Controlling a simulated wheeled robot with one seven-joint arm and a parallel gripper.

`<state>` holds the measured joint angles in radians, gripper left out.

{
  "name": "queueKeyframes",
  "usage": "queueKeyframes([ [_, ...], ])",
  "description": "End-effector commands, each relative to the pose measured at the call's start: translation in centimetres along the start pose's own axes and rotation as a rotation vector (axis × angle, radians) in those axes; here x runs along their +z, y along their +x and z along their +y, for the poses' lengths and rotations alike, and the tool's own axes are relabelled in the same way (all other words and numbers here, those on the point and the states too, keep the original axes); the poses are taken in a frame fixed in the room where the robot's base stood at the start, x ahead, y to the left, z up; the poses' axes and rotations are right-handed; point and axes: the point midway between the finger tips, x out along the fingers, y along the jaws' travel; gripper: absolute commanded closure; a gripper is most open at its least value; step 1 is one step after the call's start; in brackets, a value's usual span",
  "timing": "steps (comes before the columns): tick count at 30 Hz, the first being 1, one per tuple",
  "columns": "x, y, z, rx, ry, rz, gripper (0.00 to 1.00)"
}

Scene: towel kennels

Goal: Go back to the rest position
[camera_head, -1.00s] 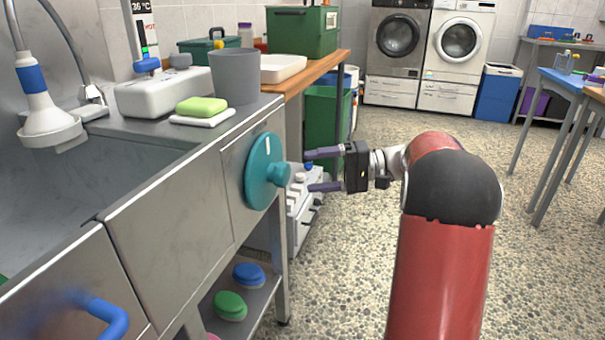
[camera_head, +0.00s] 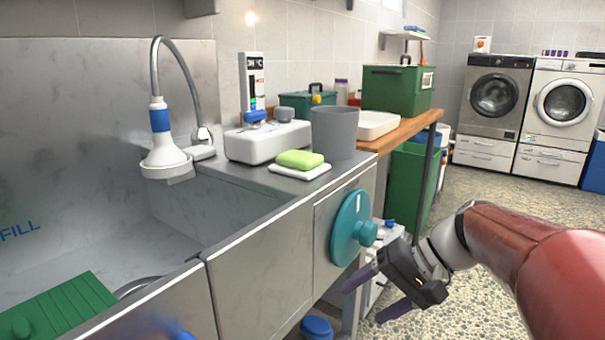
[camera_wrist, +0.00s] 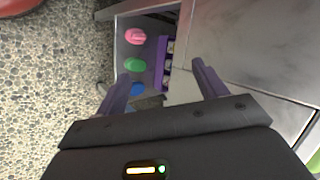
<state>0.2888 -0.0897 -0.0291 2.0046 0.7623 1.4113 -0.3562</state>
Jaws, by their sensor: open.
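My gripper (camera_head: 378,296) is open, with nothing between its two purple fingers. In the head view it hangs low beside the front of the steel sink unit, just right of and below the round teal knob (camera_head: 351,228). It appears apart from the knob. In the wrist view my gripper (camera_wrist: 160,88) points down past the unit's side toward a lower shelf. My red arm reaches in from the right edge of the head view.
The steel sink (camera_head: 95,180) is at left, with a green slatted board (camera_head: 62,312). A grey cup (camera_head: 335,133) and green soap (camera_head: 300,159) stand on the counter. Pink (camera_wrist: 135,36), green (camera_wrist: 134,65) and blue knobbed discs (camera_wrist: 133,90) sit on the shelf below. Speckled floor is open at right.

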Motion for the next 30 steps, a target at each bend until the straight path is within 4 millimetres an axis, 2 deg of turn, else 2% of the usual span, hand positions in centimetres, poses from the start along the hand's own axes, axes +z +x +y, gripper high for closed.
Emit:
queueKeyframes([
  [1, 2.5, 0.4, 0.1, 0.095, -0.026, 0.018, 0.29],
  [3, 5.2, 0.8, 1.1, 0.226, -0.057, 0.055, 0.29],
  [6, 8.4, 0.8, 2.8, 0.395, -0.119, 0.131, 0.29],
  [10, 11.1, 0.4, 4.9, 0.561, -0.215, 0.244, 0.29],
  [17, 12.8, -0.3, 6.8, 0.69, -0.325, 0.375, 0.29],
  [30, 12.9, -0.4, 6.9, 0.7, -0.334, 0.386, 0.29],
])
